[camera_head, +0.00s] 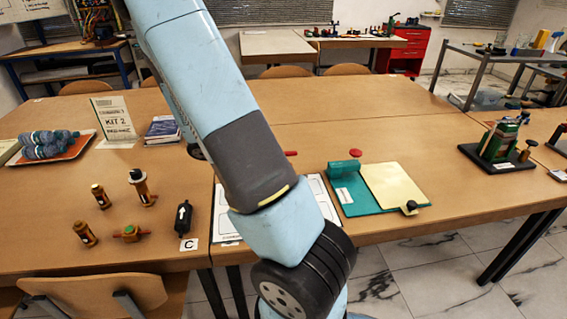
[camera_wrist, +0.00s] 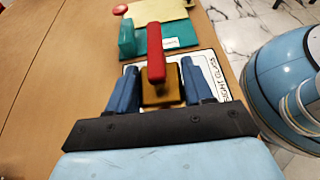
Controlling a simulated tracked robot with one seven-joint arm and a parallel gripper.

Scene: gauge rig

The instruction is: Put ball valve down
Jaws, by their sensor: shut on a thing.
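The ball valve (camera_wrist: 157,62) has a brass body and a long red lever handle. In the wrist view my gripper (camera_wrist: 163,84) has its two blue fingers on either side of the brass body and is shut on it. The valve is over or on a white sheet (camera_wrist: 213,62) with printed outlines and the words "SIGHT GLASS". I cannot tell whether the valve touches the sheet. In the head view my arm hides the gripper and most of the valve; a small red tip (camera_head: 291,153) shows beside the arm. The sheet's edge also shows there (camera_head: 327,203).
A green board with a cream plate (camera_head: 395,186) lies right of the sheet. A black fitting (camera_head: 183,218), several brass fittings (camera_head: 140,187) and a "C" card (camera_head: 189,245) are on the left. A green-and-black fixture (camera_head: 497,145) stands at the far right.

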